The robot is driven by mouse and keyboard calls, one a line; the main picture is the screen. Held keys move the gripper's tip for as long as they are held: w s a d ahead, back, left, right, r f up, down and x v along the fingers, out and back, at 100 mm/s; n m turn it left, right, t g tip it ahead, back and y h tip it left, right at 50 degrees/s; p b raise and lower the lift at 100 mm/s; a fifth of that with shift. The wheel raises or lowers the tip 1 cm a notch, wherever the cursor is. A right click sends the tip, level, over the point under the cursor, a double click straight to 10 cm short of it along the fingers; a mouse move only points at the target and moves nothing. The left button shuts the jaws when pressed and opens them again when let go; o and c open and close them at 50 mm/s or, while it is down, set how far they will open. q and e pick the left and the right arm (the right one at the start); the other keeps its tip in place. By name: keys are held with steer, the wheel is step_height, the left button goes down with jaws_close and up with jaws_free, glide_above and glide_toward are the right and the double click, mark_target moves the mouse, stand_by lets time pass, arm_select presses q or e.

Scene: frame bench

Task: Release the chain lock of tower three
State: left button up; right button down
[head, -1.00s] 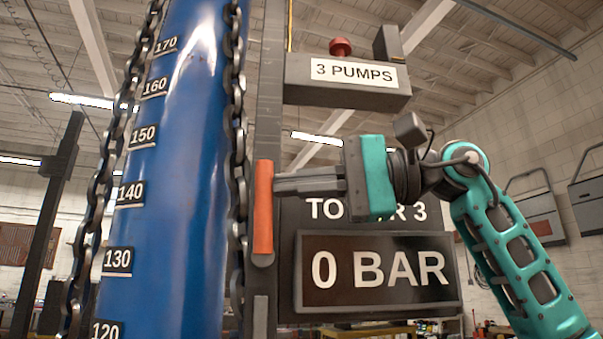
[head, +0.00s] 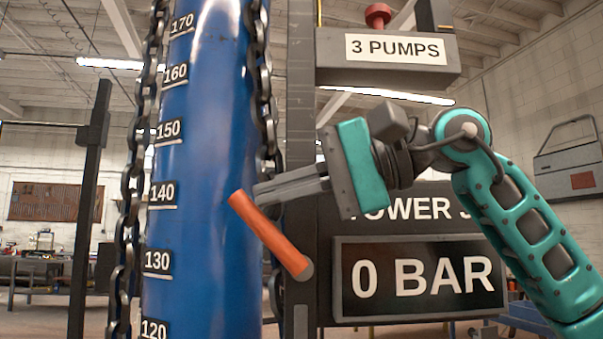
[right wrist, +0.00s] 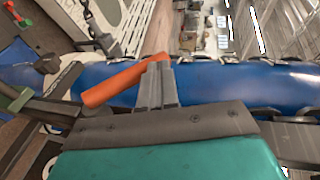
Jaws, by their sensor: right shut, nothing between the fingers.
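An orange lever (head: 270,236) sits on a dark upright post (head: 300,130), beside a blue cylinder (head: 205,200) with a number scale. It leans with its top to the left, across the cylinder's edge; its lower end is at a grey pivot. My right gripper (head: 258,194) is shut and empty, its fingertips against or very near the lever's upper part. In the right wrist view the fingers (right wrist: 158,78) reach the lever (right wrist: 118,84); contact is hard to confirm. The sign behind reads as tower 3, partly covered by my gripper. My left gripper is out of view.
Dark chains hang on both sides of the cylinder, the left chain (head: 128,220) and the right chain (head: 263,70). A "0 BAR" display (head: 420,278) is below my right arm.

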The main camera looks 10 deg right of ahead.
steer(key=shift+s+x, duration=0.2)
steer(key=shift+x, duration=0.8)
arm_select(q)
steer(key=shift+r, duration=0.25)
arm_select(e)
steer(key=shift+a+f, duration=0.1)
steer(key=shift+f, duration=0.05)
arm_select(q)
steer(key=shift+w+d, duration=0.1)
arm_select(e)
steer(key=shift+f, duration=0.1)
arm_select(q)
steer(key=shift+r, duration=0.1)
steer(key=p, duration=0.1)
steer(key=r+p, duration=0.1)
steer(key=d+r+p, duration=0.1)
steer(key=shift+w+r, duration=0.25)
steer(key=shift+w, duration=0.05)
arm_select(e)
steer(key=s+d+r, duration=0.4)
steer(key=d+r, duration=0.3)
steer(key=r, duration=0.4)
steer(key=shift+r, duration=0.25)
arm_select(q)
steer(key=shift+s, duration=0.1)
arm_select(e)
steer(key=shift+d, duration=0.2)
